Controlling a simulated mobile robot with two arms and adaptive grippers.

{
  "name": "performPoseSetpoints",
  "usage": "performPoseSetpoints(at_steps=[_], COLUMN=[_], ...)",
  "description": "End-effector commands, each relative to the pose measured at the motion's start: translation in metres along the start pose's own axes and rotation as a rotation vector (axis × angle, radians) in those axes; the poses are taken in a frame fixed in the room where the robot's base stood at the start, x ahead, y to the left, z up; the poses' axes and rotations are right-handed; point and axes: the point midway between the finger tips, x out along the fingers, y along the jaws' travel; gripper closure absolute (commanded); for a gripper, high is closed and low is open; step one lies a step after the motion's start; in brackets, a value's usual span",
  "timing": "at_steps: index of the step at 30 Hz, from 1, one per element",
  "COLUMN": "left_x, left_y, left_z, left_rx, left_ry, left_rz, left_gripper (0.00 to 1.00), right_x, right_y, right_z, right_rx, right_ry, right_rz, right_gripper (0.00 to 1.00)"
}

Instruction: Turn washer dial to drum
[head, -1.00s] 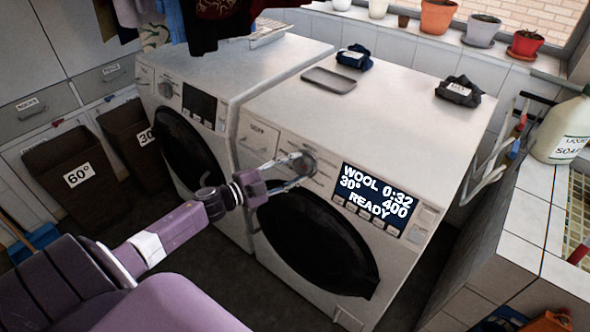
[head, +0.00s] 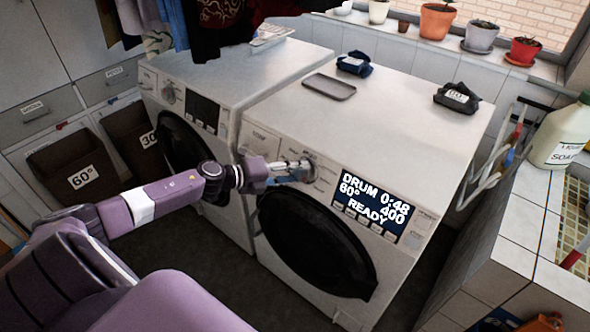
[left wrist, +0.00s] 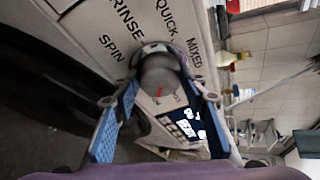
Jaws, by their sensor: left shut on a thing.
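The white washer (head: 400,125) on the right has a round dial (head: 309,168) left of its display (head: 375,207). The display reads DRUM, 60°, 0:48, 400, READY. My left gripper (head: 296,171) is shut on the dial, partly covering it in the head view. In the left wrist view, the grey dial (left wrist: 160,75) sits between the two fingers of my left gripper (left wrist: 162,100), with a red mark on its face. Labels SPIN, RINSE, QUICK and MIXED show around it. My right gripper is not in view.
A second washer (head: 230,75) stands to the left, with labelled brown hampers (head: 75,170) beyond it. A grey tray (head: 329,86) and dark folded cloths (head: 457,97) lie on the right washer. A tiled counter (head: 520,230) with a soap bottle (head: 561,135) is at right.

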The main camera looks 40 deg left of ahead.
Motion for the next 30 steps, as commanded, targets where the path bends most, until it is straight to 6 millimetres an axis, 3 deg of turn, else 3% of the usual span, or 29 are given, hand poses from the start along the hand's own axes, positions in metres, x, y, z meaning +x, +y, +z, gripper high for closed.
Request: performPoseSetpoints(at_steps=[12, 29, 30], left_x=[0.0, 0.0, 0.0], left_y=[-0.002, -0.001, -0.001], left_z=[0.0, -0.001, -0.001], left_rx=[0.181, 0.21, 0.21], left_ry=[0.015, 0.018, 0.018], left_rz=[0.068, 0.078, 0.078], left_gripper=[0.84, 0.84, 0.57], right_x=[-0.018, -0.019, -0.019], right_y=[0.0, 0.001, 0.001], right_z=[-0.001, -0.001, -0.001], right_rx=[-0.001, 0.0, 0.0], right_ry=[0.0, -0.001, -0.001], right_rz=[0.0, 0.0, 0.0], right_gripper=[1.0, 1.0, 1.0])
